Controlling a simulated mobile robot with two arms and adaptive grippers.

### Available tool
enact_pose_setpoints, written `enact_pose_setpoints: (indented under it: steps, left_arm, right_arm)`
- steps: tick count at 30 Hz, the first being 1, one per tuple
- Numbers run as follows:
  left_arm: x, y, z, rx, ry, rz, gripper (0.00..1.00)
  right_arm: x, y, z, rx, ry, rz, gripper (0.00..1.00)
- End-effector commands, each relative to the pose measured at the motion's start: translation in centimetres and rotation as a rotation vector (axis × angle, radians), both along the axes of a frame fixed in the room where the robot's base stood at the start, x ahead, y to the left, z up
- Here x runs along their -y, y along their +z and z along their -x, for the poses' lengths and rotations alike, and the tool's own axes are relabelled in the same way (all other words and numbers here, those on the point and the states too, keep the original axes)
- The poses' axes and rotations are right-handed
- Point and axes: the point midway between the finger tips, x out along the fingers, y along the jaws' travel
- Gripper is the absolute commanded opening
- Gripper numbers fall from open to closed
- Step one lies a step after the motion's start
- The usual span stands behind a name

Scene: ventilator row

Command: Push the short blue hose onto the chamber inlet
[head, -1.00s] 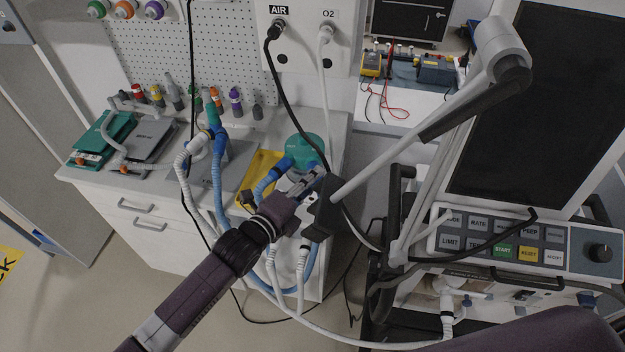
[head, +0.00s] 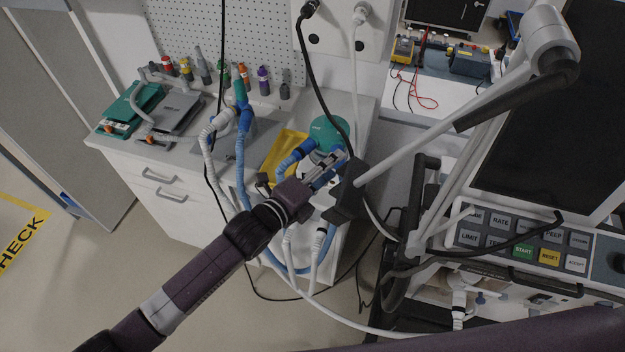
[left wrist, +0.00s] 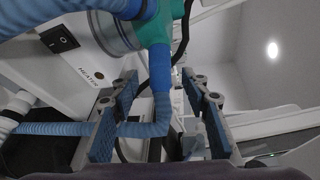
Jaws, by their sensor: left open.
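The teal chamber (head: 328,131) stands on the right end of the counter. In the left wrist view its teal port (left wrist: 158,30) points down between my fingers. A ribbed blue hose (left wrist: 95,129) ends in a smooth blue cuff (left wrist: 160,85) that meets this port; how deeply it is seated I cannot tell. My left gripper (head: 338,159) is open beside the chamber, its two padded fingers (left wrist: 160,110) apart on either side of the hose. Another blue hose (head: 291,156) runs to the chamber's left side. My right gripper is not in view.
A grey support arm with a dark end block (head: 346,190) stands close right of my left gripper. The ventilator panel (head: 525,240) is further right. White hoses (head: 316,250) and a black cable hang below. The floor at left is clear.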

Motion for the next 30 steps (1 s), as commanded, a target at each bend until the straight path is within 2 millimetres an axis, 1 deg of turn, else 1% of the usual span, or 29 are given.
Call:
enact_pose_setpoints:
  steps: [1, 6, 12, 15, 18, 24, 26, 27, 29, 30]
  left_arm:
    - [-0.7, 0.1, 0.7, 0.0, -0.001, -0.003, 0.42]
    - [-3.1, 0.7, 3.2, -0.002, -0.001, -0.004, 0.42]
    - [-5.6, 1.4, 5.6, -0.002, -0.001, -0.003, 0.42]
    - [-6.3, 1.6, 6.4, -0.002, -0.001, -0.001, 0.42]
    - [-6.7, 1.8, 6.7, 0.0, 0.0, -0.001, 0.42]
    - [-6.8, 1.8, 6.8, -0.002, 0.002, 0.0, 0.42]
    - [-7.1, 1.1, 6.6, -0.018, 0.013, 0.003, 0.42]
    - [-7.5, 0.2, 6.3, -0.04, 0.029, 0.01, 0.42]
    - [-8.4, -1.9, 5.6, -0.093, 0.068, 0.025, 0.42]
    - [-9.3, -3.8, 5.0, -0.139, 0.106, 0.04, 0.42]
  right_arm:
    - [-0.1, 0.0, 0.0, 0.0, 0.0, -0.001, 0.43]
    - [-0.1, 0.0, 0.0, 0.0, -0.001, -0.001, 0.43]
    - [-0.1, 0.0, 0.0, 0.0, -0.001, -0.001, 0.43]
    - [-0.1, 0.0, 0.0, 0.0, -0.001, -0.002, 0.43]
    - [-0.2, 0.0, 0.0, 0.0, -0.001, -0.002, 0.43]
    - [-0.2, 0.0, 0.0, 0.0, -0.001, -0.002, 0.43]
    - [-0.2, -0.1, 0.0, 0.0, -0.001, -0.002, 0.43]
    - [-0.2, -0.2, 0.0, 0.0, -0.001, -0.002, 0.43]
    - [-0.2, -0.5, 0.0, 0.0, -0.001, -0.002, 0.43]
    - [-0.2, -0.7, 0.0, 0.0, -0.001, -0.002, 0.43]
